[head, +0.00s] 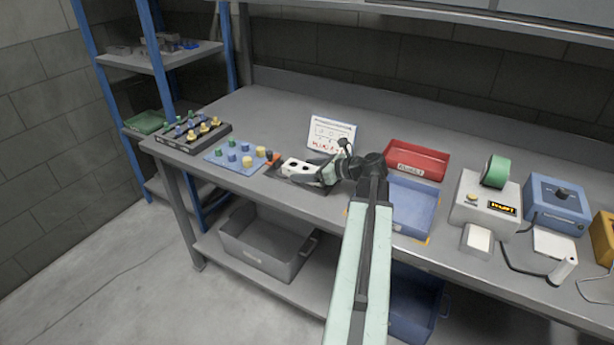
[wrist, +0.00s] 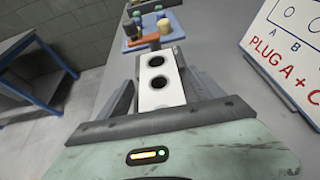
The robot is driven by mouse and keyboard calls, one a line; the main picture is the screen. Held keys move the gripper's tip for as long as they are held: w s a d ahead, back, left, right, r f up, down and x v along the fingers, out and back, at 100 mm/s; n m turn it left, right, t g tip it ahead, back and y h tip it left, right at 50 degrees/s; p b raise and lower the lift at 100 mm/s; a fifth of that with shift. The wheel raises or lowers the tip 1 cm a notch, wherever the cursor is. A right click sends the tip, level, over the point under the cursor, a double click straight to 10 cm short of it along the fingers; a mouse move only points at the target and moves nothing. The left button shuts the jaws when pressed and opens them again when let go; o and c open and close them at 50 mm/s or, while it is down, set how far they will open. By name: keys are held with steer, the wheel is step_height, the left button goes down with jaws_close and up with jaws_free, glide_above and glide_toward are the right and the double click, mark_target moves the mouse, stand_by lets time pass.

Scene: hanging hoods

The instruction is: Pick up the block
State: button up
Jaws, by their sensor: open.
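The block (wrist: 158,97) is white with dark round holes in its top. In the wrist view it lies lengthwise between the two fingers of my gripper (wrist: 162,78), one on each side. In the head view the block (head: 294,164) rests on a dark mat at the front of the bench, with my gripper (head: 305,171) low at its right end. The jaws are open. Whether either finger touches the block cannot be told. The block's near end is hidden by my gripper.
An orange piece (wrist: 146,42) sits at the block's far end. Beyond it is a blue board (head: 236,156) with coloured pegs. A white sign (head: 331,132) stands behind. A red tray (head: 416,160) and a blue tray (head: 412,205) are to the right.

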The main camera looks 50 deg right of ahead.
jaws_close()
steer(key=shift+r, duration=0.15)
step_height(320, 180, up, 10)
steer(key=p, duration=1)
